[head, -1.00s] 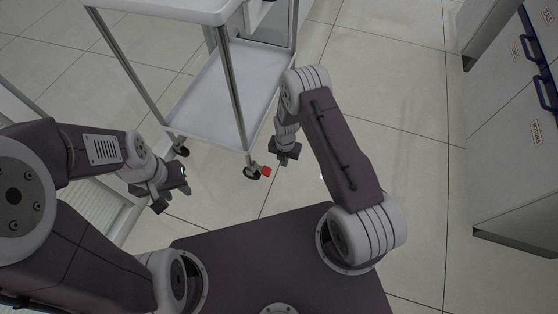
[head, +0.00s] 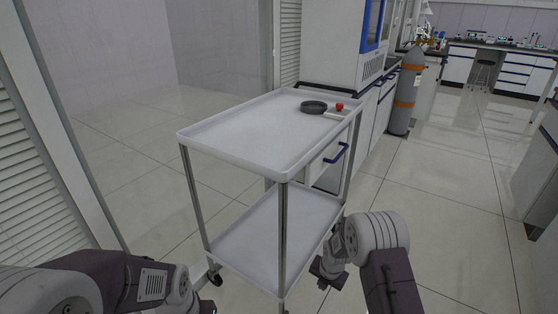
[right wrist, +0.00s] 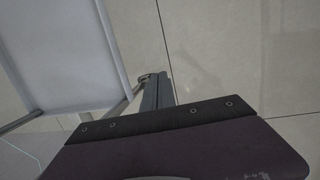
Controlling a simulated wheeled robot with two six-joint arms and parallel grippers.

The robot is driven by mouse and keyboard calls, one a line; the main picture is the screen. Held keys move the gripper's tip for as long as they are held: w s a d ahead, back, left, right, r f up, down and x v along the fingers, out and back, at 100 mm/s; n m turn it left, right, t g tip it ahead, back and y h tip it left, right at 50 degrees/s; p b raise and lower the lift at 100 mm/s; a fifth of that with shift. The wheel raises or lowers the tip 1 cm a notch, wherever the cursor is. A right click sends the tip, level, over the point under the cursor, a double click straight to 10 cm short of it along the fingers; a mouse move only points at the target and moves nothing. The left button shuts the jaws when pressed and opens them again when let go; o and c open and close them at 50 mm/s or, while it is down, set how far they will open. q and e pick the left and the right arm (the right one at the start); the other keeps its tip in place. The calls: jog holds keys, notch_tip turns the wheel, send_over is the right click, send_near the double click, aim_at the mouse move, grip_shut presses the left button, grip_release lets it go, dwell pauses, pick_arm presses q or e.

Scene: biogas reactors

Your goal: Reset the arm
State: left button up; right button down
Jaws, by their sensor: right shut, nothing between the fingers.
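My right arm comes in at the lower right of the head view and hangs beside the cart. Its gripper (head: 326,274) points down near the cart's lower right side and is empty. In the right wrist view the gripper's fingers (right wrist: 158,92) are together, with pale floor tiles beyond them. My left arm lies along the bottom left of the head view. Its gripper (head: 207,306) is mostly cut off by the bottom edge, so its fingers cannot be made out.
A white two-shelf cart (head: 235,135) stands close ahead. A dark round dish (head: 314,106) and a small red object (head: 339,107) sit on its far end. A grey gas cylinder (head: 403,95) stands behind. The tiled floor right of the cart is clear.

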jog(key=s+d+r+m+t, duration=0.1)
jog(key=s+r+m, duration=0.25)
jog(key=r, duration=0.55)
jog(key=s+r+m+t, duration=0.15)
jog(key=r+m, duration=0.25)
jog(key=r, duration=0.4)
jog(key=s+m+g, duration=0.4)
jog(key=s+m, duration=1.3)
jog(key=m, duration=0.4)
notch_tip(320, 180, up, 38)
jog(key=p, duration=3.8)
jog(key=shift+w+d+f+m, duration=0.15)
jog(key=shift+d+m, duration=0.15)
jog(key=shift+m, duration=0.05)
